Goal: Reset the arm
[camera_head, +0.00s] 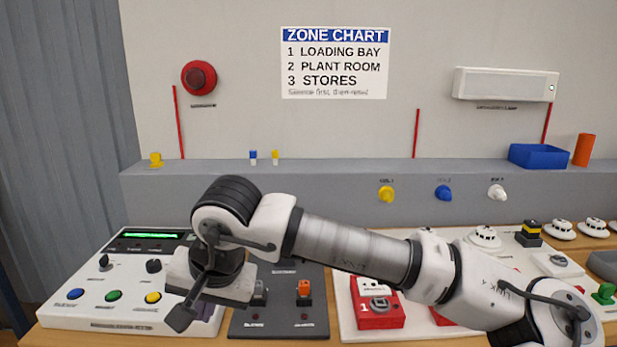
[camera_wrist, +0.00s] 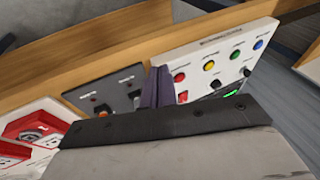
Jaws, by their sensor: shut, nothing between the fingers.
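My gripper (camera_wrist: 156,88) shows in the wrist view as two dark purple fingers pressed together with nothing between them. They point at the border between the dark panel and the white panel. In the head view my arm reaches in from the lower right, and my white hand hangs over the gap between these panels; its fingertips are mostly hidden there. The white control panel (camera_head: 75,312) has a green display, two black knobs and blue, green and yellow buttons; red buttons (camera_wrist: 180,77) show in the wrist view. I cannot tell whether the fingers touch a panel.
The dark panel (camera_head: 245,325) carries a grey switch and an orange switch (camera_head: 304,291). A red call point (camera_head: 378,308) stands right of it. White detectors, a blue bin (camera_head: 539,156) and an orange cylinder (camera_head: 583,150) are farther right. A zone chart (camera_head: 335,63) hangs behind.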

